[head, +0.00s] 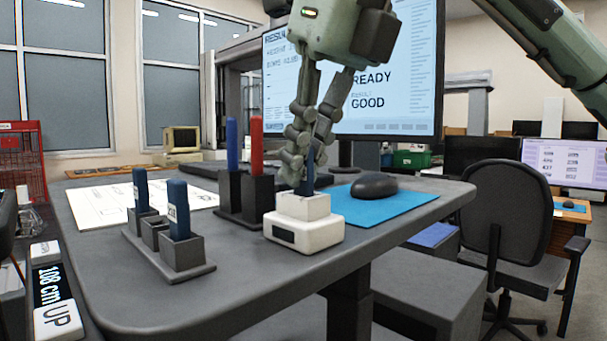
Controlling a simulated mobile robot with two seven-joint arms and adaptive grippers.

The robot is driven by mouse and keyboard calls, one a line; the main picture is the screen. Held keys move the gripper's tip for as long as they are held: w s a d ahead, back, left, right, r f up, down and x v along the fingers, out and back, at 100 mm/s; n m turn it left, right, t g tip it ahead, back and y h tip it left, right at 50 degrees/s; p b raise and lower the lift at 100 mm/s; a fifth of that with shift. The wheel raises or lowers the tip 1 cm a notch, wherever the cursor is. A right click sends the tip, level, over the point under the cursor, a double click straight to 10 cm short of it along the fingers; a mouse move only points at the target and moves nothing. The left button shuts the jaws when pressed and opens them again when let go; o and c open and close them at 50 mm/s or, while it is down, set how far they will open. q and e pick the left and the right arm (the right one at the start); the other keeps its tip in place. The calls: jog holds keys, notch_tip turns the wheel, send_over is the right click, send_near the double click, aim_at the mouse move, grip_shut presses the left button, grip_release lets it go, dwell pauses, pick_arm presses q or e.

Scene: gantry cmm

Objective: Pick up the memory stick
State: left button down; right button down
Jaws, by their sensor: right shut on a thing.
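My right gripper (305,165) points down over the white dock (305,232) on the desk. It is shut on a dark blue memory stick (306,188), which stands upright in the dock's socket. The fingers cover most of this stick, and its lower end is hidden in the socket. A grey stick holder (183,272) to the left holds two more blue sticks (141,190) upright, one at each end; its middle slot looks empty. My left gripper is not in view.
A pen stand (230,190) with a blue and a red pen stands close behind the dock. A black mouse (374,186) lies on a blue mat (400,205) to the right. A large monitor (400,75) stands behind. The desk's front left (120,295) is clear.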

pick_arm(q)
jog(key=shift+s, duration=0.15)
